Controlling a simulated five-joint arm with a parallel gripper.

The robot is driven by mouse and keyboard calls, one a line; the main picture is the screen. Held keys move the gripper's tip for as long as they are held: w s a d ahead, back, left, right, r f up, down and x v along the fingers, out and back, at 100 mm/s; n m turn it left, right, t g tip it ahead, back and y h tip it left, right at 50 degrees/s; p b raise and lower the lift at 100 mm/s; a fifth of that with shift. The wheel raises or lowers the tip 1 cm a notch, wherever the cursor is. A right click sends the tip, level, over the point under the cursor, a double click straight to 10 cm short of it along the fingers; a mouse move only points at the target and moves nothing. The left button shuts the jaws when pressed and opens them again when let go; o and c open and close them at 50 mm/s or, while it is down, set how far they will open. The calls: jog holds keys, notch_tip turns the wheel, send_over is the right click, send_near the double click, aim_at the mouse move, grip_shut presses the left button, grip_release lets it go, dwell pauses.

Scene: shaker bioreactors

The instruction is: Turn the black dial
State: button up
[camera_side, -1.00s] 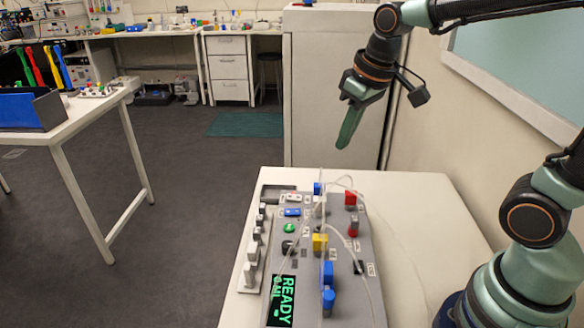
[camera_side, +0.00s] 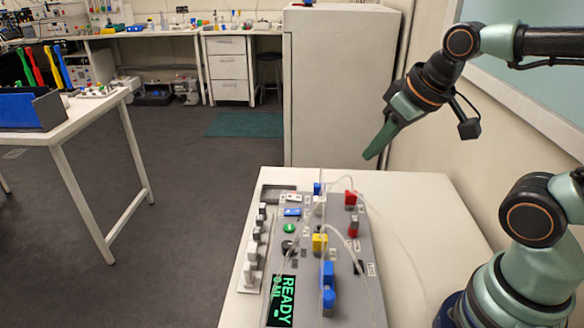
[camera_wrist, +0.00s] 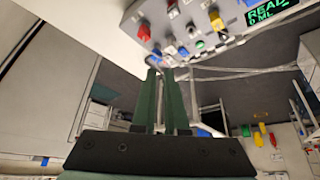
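The black dial (camera_side: 288,246) is a small round knob on the grey control panel (camera_side: 352,300), left of the yellow block and above the READY screen in the side view. My gripper (camera_side: 368,156) is in the air beyond and to the right of the panel, pointing down and left, well apart from the dial. In the wrist view, the two green fingers (camera_wrist: 160,72) stand close together with a narrow gap and nothing between them. The panel (camera_wrist: 170,42) is beyond the fingertips in that view; I cannot clearly pick out the dial there.
Clear tubing (camera_side: 400,225) loops over the panel. Red (camera_side: 351,199), yellow (camera_side: 319,243) and blue (camera_side: 328,274) parts stick up from it, and a green button (camera_side: 289,228) lies near the dial.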

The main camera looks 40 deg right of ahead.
jog(key=o, duration=0.5)
jog(key=shift+w+a, duration=0.1)
jog(key=shift+a, duration=0.05)
jog(key=shift+o, duration=0.4)
jog(key=w+a+f+n+g, duration=0.1)
jog(key=w+a+n+g, duration=0.2)
jog(key=a, duration=0.4)
jog(key=w+n, duration=0.1)
jog(key=n, duration=0.1)
jog(key=shift+a+n+y, duration=0.25)
jog(key=shift+n+y, duration=0.05)
jog(key=shift+n, duration=0.1)
jog(key=n+g, duration=0.3)
jog(key=n, duration=0.2)
send_over(288, 244)
notch_tip(288, 244, down, 4)
notch_tip(288, 244, down, 12)
jog(key=shift+r, duration=0.1)
grip_shut()
